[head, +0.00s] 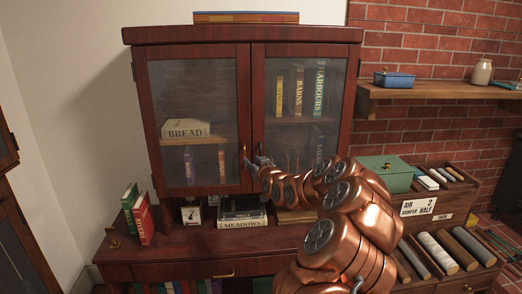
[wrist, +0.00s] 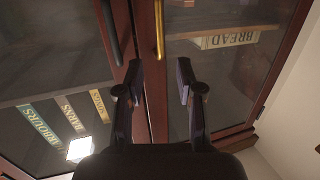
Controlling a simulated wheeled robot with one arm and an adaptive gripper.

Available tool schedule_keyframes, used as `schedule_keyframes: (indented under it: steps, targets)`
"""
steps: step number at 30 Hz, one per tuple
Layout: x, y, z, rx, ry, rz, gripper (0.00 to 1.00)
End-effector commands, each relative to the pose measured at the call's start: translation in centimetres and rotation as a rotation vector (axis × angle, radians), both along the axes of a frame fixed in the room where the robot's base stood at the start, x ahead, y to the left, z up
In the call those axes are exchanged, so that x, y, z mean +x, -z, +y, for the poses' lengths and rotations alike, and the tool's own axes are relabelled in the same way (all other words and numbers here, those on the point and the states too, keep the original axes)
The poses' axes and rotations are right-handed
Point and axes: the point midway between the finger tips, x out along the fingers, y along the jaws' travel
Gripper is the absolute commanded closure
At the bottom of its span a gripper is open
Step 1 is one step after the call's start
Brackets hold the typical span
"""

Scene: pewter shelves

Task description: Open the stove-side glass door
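The dark red cabinet has two closed glass doors. The right glass door (head: 300,100), on the brick-wall side, shows upright books behind it; in the wrist view that door (wrist: 60,85) is at left, with a dark handle (wrist: 112,32). The left glass door (head: 192,95) has a brass handle (head: 243,155), which also shows in the wrist view (wrist: 160,28). My gripper (head: 262,161) is in front of the seam between the doors. In the wrist view my gripper (wrist: 160,76) is open and empty, its fingers apart below the handles. My arm hides the right door's lower part.
Books (head: 142,219) stand at the left of the lower cabinet's top, and a book stack (head: 242,220) lies under the doors. A green box (head: 388,173) and a drawer unit (head: 445,215) are at right. A wooden shelf (head: 430,92) juts from the brick wall.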

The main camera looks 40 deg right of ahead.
Motion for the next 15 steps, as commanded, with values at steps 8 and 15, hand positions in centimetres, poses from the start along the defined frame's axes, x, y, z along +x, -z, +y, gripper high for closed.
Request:
schedule_keyframes:
  steps: [8, 15]
  targets:
    - [-2.0, -0.2, -5.3, -0.054, 0.079, -0.086, 0.63]
    - [-0.4, -0.4, -6.0, -0.057, 0.08, -0.088, 0.63]
